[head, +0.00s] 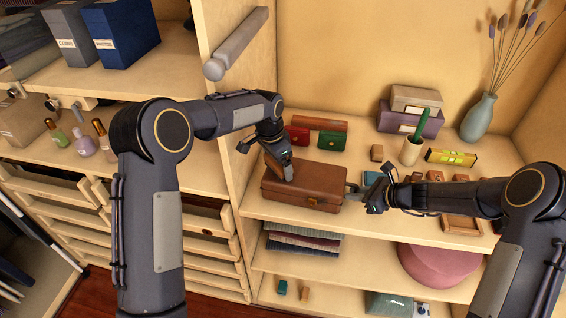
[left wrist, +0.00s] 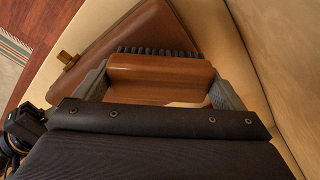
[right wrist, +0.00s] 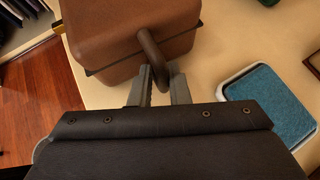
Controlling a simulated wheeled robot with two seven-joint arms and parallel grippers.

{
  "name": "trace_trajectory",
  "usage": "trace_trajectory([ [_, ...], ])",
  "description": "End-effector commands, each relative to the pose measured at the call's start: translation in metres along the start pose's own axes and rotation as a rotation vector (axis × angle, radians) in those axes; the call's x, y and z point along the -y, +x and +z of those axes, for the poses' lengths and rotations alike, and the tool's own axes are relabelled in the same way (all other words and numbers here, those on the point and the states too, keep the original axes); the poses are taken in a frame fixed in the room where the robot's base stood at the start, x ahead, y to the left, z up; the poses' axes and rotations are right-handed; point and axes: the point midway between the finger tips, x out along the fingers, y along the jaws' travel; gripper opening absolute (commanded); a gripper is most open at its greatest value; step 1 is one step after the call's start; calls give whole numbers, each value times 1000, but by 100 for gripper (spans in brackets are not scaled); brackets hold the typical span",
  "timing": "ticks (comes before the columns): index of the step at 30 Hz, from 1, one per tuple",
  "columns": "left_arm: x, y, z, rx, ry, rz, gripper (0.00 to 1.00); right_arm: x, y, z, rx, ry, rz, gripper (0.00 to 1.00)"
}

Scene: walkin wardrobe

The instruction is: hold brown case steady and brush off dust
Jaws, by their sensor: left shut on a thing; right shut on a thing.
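The brown case (head: 318,187) lies on the shelf, lid closed, with a brass clasp on its front. In the right wrist view the case (right wrist: 125,35) shows its end with a curved brown handle. My right gripper (head: 357,192) is shut on this handle (right wrist: 152,52) at the case's right end. My left gripper (head: 281,172) is shut on a wooden brush (left wrist: 158,78) with dark bristles. The brush is at the left part of the case's top. In the left wrist view the bristles point toward the case (left wrist: 140,35); I cannot tell whether they touch it. No dust is discernible.
Behind the case are a red box (head: 297,136) and a green box (head: 332,140). A white cup (head: 411,152) with a green item, a yellow level (head: 451,157) and a vase (head: 479,117) stand right of it. An upright panel (head: 229,130) borders the left side.

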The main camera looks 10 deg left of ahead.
Motion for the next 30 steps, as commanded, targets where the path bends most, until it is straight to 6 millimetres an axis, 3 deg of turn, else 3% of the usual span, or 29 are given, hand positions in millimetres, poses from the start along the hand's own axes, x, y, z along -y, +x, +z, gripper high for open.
trace_trajectory([
  [30,-73,10,-63,-1,7,3,69,1,0,-1,-2,-1,-2,0],
])
